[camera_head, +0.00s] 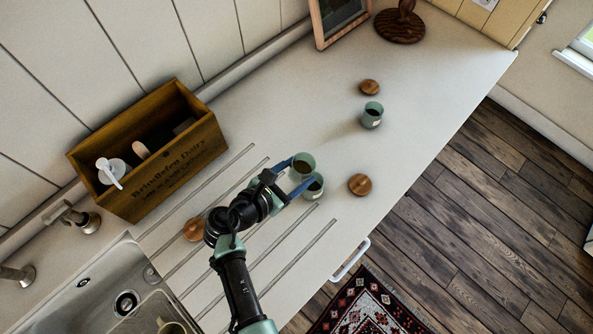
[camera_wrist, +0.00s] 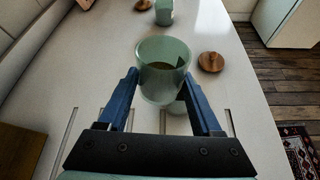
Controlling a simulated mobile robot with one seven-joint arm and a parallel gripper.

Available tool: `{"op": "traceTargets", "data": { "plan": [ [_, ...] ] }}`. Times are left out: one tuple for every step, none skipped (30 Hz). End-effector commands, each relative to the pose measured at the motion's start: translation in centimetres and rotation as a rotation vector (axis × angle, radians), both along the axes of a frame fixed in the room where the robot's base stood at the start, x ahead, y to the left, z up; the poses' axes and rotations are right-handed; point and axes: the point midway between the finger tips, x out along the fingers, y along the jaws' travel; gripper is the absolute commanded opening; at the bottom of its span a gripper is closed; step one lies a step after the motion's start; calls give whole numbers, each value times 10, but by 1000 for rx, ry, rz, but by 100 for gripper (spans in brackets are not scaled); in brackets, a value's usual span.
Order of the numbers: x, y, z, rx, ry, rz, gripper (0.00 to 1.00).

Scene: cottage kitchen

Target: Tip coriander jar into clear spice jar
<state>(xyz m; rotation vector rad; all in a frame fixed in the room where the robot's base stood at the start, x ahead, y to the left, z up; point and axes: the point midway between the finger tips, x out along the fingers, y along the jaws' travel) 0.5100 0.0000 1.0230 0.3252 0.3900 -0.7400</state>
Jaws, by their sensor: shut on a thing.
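My gripper (camera_head: 299,174) has its blue fingers shut on a translucent green jar (camera_head: 303,161) with brown contents. In the wrist view the held jar (camera_wrist: 163,66) sits between the fingertips, mouth up and roughly upright. A second green jar (camera_head: 316,188) with dark contents shows just below it in the head view. It is partly hidden by a finger, and in the wrist view by the held jar. A third green jar (camera_head: 372,114) with dark contents and a pale label stands farther up the counter. I cannot read any label, so I cannot tell which jar is coriander.
Round wooden lids lie at the right (camera_head: 360,184), beyond the far jar (camera_head: 369,87) and left of my arm (camera_head: 194,229). A wooden crate (camera_head: 150,165) stands at the left wall, above the sink (camera_head: 120,285). A picture frame (camera_head: 340,20) is at the back.

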Motion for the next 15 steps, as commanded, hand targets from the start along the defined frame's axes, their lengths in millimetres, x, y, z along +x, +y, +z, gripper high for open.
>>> {"op": "traceTargets", "data": {
  "plan": [
    [0,0,0,1,-1,0,6],
    [0,0,0,1,-1,0,6],
    [0,0,0,1,-1,0,6],
    [0,0,0,1,-1,0,6],
    [0,0,0,2,-2,0,6],
    [0,0,0,2,-2,0,6],
    [0,0,1,2,-2,0,6],
    [0,0,1,2,-2,0,6],
    [0,0,4,2,-2,0,6],
    [0,0,6,2,-2,0,6],
    [0,0,9,2,-2,0,6],
    [0,0,14,2,-2,0,6],
    [0,0,18,2,-2,0,6],
    [0,0,23,2,-2,0,6],
    [0,0,29,2,-2,0,6]
  ]
}}
